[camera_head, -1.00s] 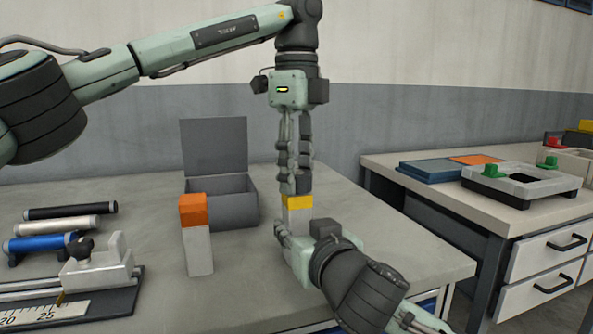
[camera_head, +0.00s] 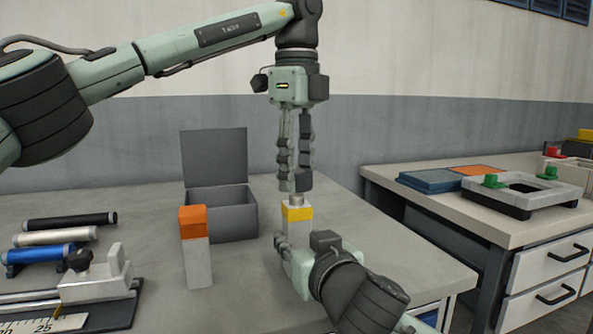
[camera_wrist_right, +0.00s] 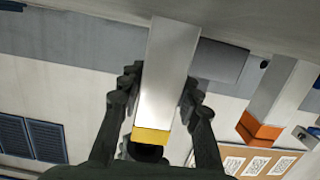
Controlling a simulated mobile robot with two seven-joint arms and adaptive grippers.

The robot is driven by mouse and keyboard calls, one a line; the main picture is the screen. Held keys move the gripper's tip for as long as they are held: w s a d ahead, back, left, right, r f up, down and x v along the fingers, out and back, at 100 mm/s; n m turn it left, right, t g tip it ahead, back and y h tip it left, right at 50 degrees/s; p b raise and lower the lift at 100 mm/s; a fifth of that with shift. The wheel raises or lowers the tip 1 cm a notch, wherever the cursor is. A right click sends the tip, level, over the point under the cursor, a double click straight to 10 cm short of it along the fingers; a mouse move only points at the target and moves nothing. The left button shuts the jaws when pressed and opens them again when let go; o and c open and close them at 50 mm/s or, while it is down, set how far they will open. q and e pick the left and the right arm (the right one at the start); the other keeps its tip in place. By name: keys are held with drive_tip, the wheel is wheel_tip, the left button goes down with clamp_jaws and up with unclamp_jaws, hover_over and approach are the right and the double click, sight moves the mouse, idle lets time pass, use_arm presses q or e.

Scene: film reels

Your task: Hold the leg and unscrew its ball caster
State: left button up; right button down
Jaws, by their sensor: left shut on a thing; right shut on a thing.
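The leg is a pale upright block with a yellow band (camera_head: 297,213) at its top. It stands at the table's right part. My right gripper (camera_head: 290,250) is shut on the leg from the front; in the right wrist view its fingers flank the pale leg (camera_wrist_right: 168,75). A short grey stem (camera_head: 297,200) shows above the yellow band. The dark ball caster (camera_wrist_right: 147,152) shows past the band in the right wrist view. My left gripper (camera_head: 295,187) points down directly above the leg, shut on the caster, which its fingers mostly hide in the head view.
An orange-topped block (camera_head: 196,250) stands left of the leg. An open grey box (camera_head: 232,215) is behind it. Several tubes (camera_head: 60,237) and a clamp fixture (camera_head: 95,280) lie at left. A second table (camera_head: 430,205) stands at right.

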sight(297, 171)
use_arm(q)
drive_tip(key=shift+r, duration=2)
use_arm(e)
drive_tip(key=c, duration=1)
unclamp_jaws()
drive_tip(key=shift+s, duration=0.1)
